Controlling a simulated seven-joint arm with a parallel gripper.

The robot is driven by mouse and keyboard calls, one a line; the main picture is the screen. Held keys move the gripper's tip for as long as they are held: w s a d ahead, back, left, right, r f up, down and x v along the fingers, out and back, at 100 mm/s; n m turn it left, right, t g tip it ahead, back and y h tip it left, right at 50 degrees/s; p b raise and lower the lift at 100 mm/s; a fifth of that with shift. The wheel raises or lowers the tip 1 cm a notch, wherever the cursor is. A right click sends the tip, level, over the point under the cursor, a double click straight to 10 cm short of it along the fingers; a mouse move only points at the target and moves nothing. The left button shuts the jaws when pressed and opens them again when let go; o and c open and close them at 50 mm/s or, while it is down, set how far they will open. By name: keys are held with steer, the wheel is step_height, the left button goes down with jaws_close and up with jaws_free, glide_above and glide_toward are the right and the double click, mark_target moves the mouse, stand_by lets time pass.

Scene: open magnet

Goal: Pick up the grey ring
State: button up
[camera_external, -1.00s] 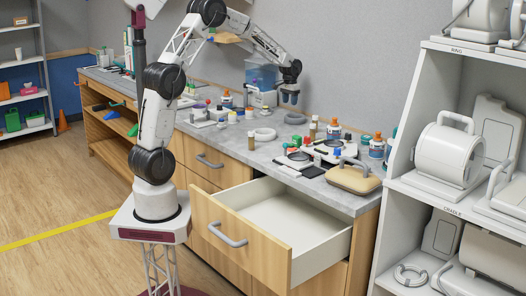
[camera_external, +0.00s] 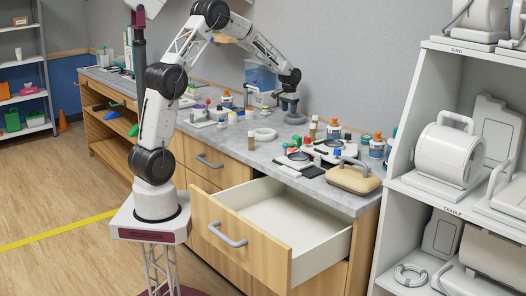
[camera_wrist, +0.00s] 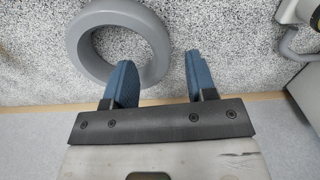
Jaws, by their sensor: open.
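The grey ring (camera_wrist: 118,12) lies flat on the speckled worktop in the upper left of the wrist view. In the external view, a grey ring (camera_external: 296,121) lies at the back of the counter, just under my gripper (camera_external: 290,111). In the wrist view my gripper (camera_wrist: 159,60) is open and empty. Its left blue finger overlaps the lower edge of the ring in the picture, and its right finger is to the right of the ring. Whether the left finger touches the ring, I cannot tell.
Bottles and small devices stand around. An open drawer (camera_external: 290,222) juts out below the counter.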

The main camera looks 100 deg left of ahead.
steer(key=shift+s+f, duration=0.1)
steer(key=shift+f, duration=1.45)
steer(key=shift+c, duration=0.4)
jaws_close()
